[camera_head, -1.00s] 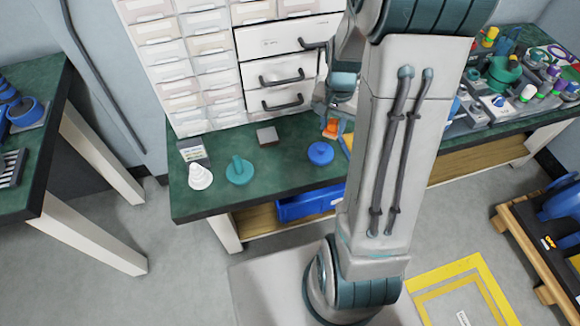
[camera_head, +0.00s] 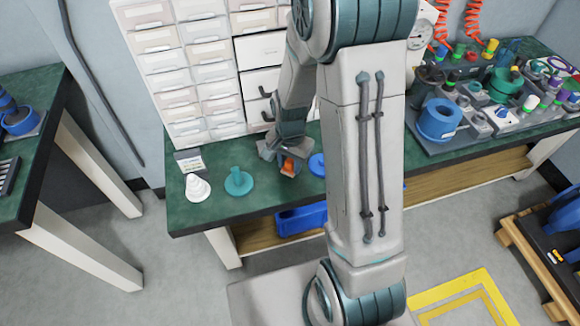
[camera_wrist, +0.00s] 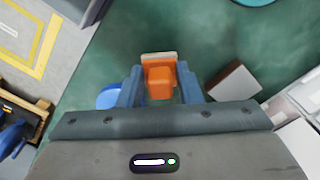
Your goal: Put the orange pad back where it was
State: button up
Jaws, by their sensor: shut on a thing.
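The orange pad (camera_wrist: 159,80) is between the two fingers of my gripper (camera_wrist: 160,88) in the wrist view. It has a pale strip along its far edge. In the head view my gripper (camera_head: 285,163) is over the green bench, between the teal knobbed disc and the blue knobbed disc, and the orange pad (camera_head: 289,166) shows at its tips. My gripper is shut on the pad. I cannot tell whether the pad touches the bench top.
A teal knobbed disc (camera_head: 239,182) and a white stepped cone (camera_head: 197,188) stand to the left. A blue disc (camera_head: 317,165) is partly hidden by my arm. A small grey-brown block (camera_wrist: 233,82) lies close to my gripper. Drawers (camera_head: 211,72) stand behind.

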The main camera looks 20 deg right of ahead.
aim_at(290, 161)
jog(key=shift+f, duration=0.85)
jog(key=shift+f, duration=0.1)
jog(key=o, duration=1)
notch_tip(290, 161, up, 12)
jog(key=p, duration=0.2)
jog(key=shift+p, duration=0.3)
jog(key=shift+s+d+r+n+t, duration=0.1)
jog(key=shift+s+r+n+t, duration=0.2)
jog(key=shift+s+r+n, duration=1.65)
jog(key=shift+s+d+r+n+t, duration=0.1)
jog(key=shift+s+r+n+t, duration=0.2)
jog(key=shift+s+r+n, duration=1.65)
jog(key=shift+s+d+r+n+t, duration=0.1)
jog(key=shift+s+r+n+t, duration=0.35)
jog(key=shift+s+r, duration=1.6)
